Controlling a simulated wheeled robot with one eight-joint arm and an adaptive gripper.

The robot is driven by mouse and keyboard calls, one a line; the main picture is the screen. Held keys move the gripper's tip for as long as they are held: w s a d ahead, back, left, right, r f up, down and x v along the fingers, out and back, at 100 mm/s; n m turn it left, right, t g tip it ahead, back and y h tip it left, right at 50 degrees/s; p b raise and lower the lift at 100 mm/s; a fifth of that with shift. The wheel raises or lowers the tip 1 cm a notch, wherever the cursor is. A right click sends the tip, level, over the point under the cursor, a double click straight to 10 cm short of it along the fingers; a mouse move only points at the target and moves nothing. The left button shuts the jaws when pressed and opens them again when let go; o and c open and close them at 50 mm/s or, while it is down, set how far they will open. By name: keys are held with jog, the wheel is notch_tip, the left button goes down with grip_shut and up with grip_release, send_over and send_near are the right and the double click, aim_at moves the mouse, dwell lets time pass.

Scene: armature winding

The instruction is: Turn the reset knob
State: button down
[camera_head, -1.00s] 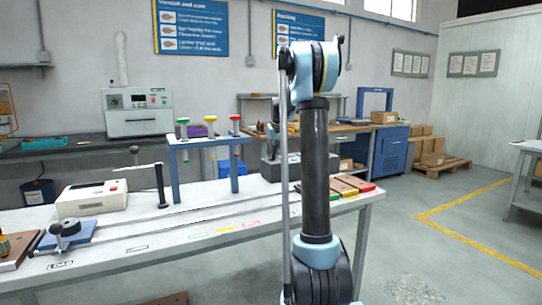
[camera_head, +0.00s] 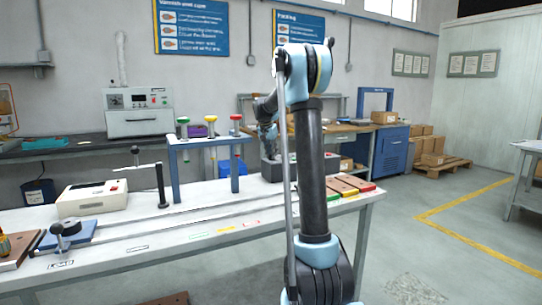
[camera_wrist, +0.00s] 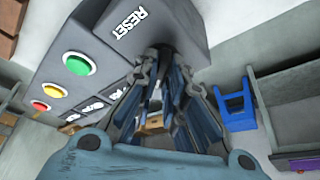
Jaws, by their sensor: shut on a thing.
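The grey control box (camera_wrist: 185,20) with the white RESET label (camera_wrist: 129,32) fills the top of the wrist view. It also shows in the head view (camera_head: 295,168) at the far right part of the bench, partly behind my arm. My gripper (camera_wrist: 161,62) is right at the box, with its fingertips just below the RESET label. It is shut on the reset knob, which the fingers mostly hide, so its angle cannot be told.
Green (camera_wrist: 78,62), yellow (camera_wrist: 55,90) and red (camera_wrist: 39,106) buttons sit on the box left of my gripper. A blue stand (camera_head: 206,142) with coloured knobs is on the bench left of the box. A blue stool (camera_wrist: 236,105) shows at right in the wrist view.

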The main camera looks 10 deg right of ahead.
jog(key=m+g, duration=0.1)
jog(key=m, duration=0.2)
jog(key=m+g+h, duration=0.1)
jog(key=m, duration=0.2)
jog(key=shift+f+h, duration=0.1)
jog(key=shift+h, duration=0.2)
jog(key=shift+m, duration=0.3)
jog(key=c, duration=1.7)
grip_release()
jog(key=shift+w, duration=0.1)
jog(key=shift+o, duration=0.2)
jog(key=shift+a, duration=0.1)
jog(key=v, duration=1.1)
jog(key=shift+r, duration=0.45)
